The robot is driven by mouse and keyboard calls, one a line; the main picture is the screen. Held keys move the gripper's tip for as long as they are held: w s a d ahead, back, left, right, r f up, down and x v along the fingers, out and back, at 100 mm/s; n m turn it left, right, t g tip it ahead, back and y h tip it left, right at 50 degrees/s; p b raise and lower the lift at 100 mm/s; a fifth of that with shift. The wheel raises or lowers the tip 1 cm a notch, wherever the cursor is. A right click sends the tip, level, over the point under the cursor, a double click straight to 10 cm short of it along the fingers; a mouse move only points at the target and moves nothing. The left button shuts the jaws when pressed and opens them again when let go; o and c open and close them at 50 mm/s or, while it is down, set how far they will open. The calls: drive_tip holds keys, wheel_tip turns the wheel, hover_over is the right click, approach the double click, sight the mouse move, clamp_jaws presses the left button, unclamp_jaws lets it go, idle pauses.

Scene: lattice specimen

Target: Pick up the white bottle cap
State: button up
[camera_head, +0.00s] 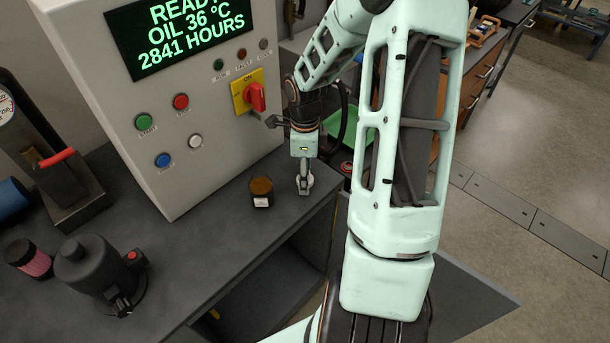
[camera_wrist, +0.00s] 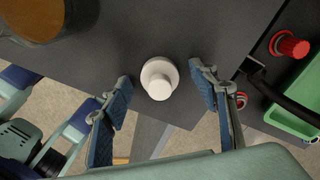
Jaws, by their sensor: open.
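The white bottle cap (camera_wrist: 157,80) sits on the dark bench top near its edge. It looks round, with a wider disc and a narrower raised part. In the head view the cap (camera_head: 309,180) shows only partly, behind my fingers. My gripper (camera_head: 304,190) is above the bench corner, pointing down. In the wrist view my gripper's two blue-padded fingers (camera_wrist: 161,80) are apart, one on each side of the cap, with visible gaps. Nothing is held.
An amber jar (camera_head: 261,192) stands just left of the cap. A grey control cabinet (camera_head: 190,130) rises behind. A green tray (camera_wrist: 299,100) and a red knob (camera_wrist: 290,46) are to the right.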

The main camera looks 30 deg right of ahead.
drive_tip(key=shift+c, duration=0.6)
drive_tip(key=c, duration=0.7)
